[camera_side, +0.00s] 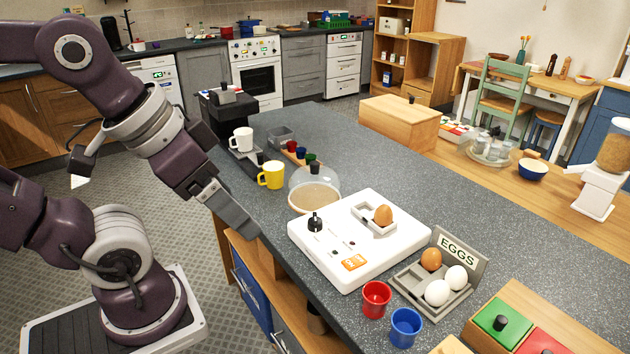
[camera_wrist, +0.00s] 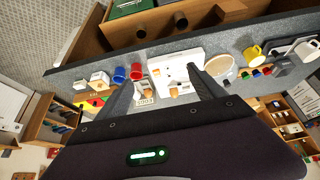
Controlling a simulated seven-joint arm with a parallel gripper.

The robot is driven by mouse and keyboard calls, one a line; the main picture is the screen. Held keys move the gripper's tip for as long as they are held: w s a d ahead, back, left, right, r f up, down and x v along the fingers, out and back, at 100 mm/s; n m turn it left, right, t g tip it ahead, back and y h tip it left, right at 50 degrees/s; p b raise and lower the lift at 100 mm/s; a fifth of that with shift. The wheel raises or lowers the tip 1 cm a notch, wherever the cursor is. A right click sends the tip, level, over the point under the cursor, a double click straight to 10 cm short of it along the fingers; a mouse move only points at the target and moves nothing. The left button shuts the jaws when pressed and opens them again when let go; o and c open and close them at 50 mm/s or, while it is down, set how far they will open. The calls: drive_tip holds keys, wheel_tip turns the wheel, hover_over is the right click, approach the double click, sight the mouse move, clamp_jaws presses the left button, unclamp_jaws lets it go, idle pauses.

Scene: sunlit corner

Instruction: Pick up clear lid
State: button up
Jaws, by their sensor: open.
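The clear lid (camera_side: 316,178) is a transparent dome with a small dark knob on top. It stands over a round tan board (camera_side: 301,207) on the grey speckled counter, behind the white cooking unit. In the wrist view the lid (camera_wrist: 222,66) shows beside the right finger, partly hidden by it. My gripper (camera_side: 243,222) is above the counter's near edge, to the left of the lid and apart from it. In the wrist view my gripper (camera_wrist: 159,76) has its two fingers spread, with nothing held between them.
A yellow mug (camera_side: 271,175) and a white mug (camera_side: 241,139) stand left of the lid. The white unit (camera_side: 385,255) holds an egg (camera_side: 383,215). The egg tray (camera_side: 405,277), red cup (camera_side: 375,299) and blue cup (camera_side: 405,327) are nearer. The counter right of the lid is clear.

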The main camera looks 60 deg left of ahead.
drive_tip(key=o, duration=0.4)
drive_tip(key=shift+c, duration=0.2)
drive_tip(key=w+a+r+n+g, duration=0.15)
drive_tip(key=w+r+n, duration=0.25)
drive_tip(key=w, duration=0.4)
drive_tip(key=n+g, duration=0.4)
drive_tip(key=n, duration=1.2)
hover_over(315, 163)
wheel_tip(315, 163, down, 12)
drive_tip(key=shift+w+f, duration=0.1)
wheel_tip(315, 163, down, 7)
drive_tip(key=shift+r, duration=0.1)
